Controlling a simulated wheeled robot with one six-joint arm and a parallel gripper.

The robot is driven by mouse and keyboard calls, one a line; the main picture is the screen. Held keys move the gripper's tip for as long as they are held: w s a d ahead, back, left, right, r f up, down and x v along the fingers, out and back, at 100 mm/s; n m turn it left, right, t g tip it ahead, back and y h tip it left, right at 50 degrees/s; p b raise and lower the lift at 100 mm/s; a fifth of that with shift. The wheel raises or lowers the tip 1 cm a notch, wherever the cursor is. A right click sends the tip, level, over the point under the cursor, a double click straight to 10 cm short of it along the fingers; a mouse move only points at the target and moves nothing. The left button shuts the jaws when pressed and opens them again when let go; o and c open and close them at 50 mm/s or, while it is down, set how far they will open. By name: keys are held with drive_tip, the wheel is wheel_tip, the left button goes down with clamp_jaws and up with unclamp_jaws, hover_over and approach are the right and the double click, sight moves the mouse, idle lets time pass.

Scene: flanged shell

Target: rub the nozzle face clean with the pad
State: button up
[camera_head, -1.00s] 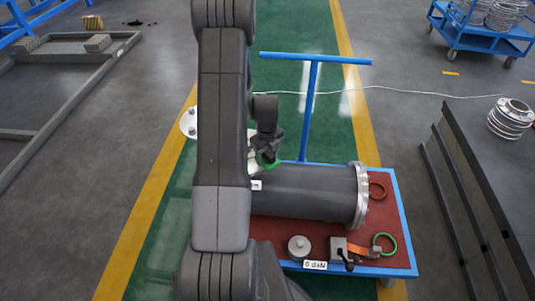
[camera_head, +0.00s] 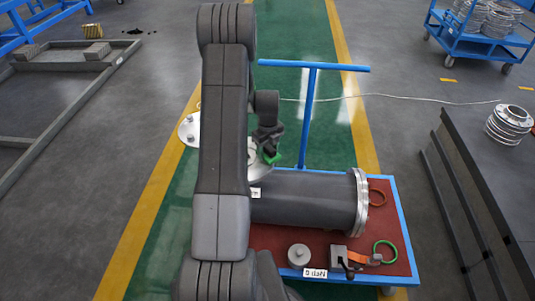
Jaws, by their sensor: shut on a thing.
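The shell is a dark grey cylinder (camera_head: 305,198) lying on the red-topped blue cart, with a pale metal flange (camera_head: 359,202) at its right end. A pale round nozzle face (camera_head: 257,167) shows at the shell's upper left side, partly hidden by my arm. My gripper (camera_head: 269,150) is shut on a green pad (camera_head: 273,159) above the right part of that face. Whether the pad touches the face cannot be told. My arm hides the shell's left end.
The blue cart's T-shaped handle (camera_head: 307,115) rises just right of my gripper.

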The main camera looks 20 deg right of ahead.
drive_tip(key=shift+w+d+f, duration=0.1)
drive_tip(key=shift+w+d, duration=0.3)
drive_tip(key=shift+w, duration=0.35)
drive_tip(key=shift+w+d+f, duration=0.1)
drive_tip(key=shift+w+d, duration=0.25)
drive_tip(key=shift+w, duration=0.4)
drive_tip(key=shift+r, duration=0.1)
drive_tip(key=shift+r+p, duration=1.2)
drive_tip(key=shift+r, duration=1.8)
wheel_tip(320, 180, up, 3)
drive_tip(key=shift+p, duration=0.75)
drive_tip(key=shift+s+a+f+b, duration=0.1)
drive_tip(key=shift+s+f+b, duration=0.05)
drive_tip(key=shift+f+b, duration=1.35)
drive_tip(key=shift+s+a+f+b, duration=0.1)
drive_tip(key=shift+f+b, duration=0.85)
drive_tip(key=shift+f, duration=1)
